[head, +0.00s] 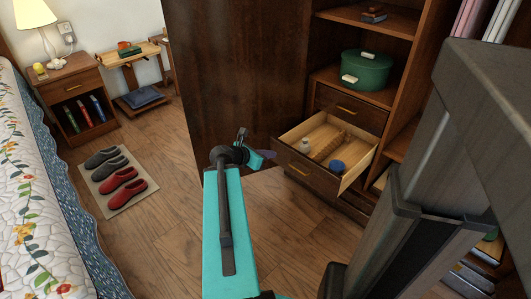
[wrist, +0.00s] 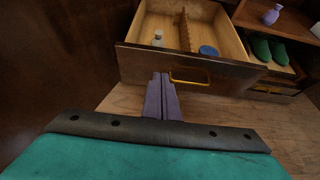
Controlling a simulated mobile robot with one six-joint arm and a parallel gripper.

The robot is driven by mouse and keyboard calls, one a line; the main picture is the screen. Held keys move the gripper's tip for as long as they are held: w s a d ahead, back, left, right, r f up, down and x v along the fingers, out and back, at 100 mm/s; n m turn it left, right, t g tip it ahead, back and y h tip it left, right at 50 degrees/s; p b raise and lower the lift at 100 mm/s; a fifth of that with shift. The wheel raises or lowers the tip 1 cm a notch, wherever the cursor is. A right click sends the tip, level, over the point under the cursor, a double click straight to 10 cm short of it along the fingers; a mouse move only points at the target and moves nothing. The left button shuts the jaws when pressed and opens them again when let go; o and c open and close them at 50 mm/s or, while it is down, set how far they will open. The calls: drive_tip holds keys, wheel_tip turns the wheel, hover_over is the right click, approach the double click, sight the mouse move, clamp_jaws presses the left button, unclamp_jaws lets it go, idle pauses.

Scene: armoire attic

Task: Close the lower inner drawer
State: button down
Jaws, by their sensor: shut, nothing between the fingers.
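The lower inner drawer (head: 356,172) is pulled out of the dark wooden armoire, its pale inside showing. It holds a small white bottle (wrist: 158,38), a wooden divider (wrist: 184,32) and a blue round item (wrist: 208,51). Its dark front (wrist: 135,63) carries a brass handle (wrist: 190,77). My gripper (wrist: 164,76) is shut and empty, its purple fingers pointing at the drawer front just left of the handle. I cannot tell if the tips touch the front. In the head view my gripper (head: 268,154) is beside the front's left end.
A closed drawer (head: 345,106) is above, under a green box (head: 366,70) on a shelf. An open armoire door (head: 235,80) stands to the left. Green shoes (wrist: 262,47) and a purple vase (wrist: 272,14) sit on shelves at right.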

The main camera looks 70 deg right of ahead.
sight(287, 149)
drive_tip(key=x, duration=0.2)
drive_tip(key=b+x, duration=0.1)
drive_tip(key=x, duration=0.1)
drive_tip(key=r+b+x, duration=0.1)
drive_tip(key=x, duration=0.1)
drive_tip(key=shift+s+d+f, duration=0.15)
drive_tip(key=shift+s+d, duration=0.2)
drive_tip(key=shift+d, duration=0.2)
drive_tip(key=shift+s+d, duration=0.25)
drive_tip(key=shift+d, duration=0.2)
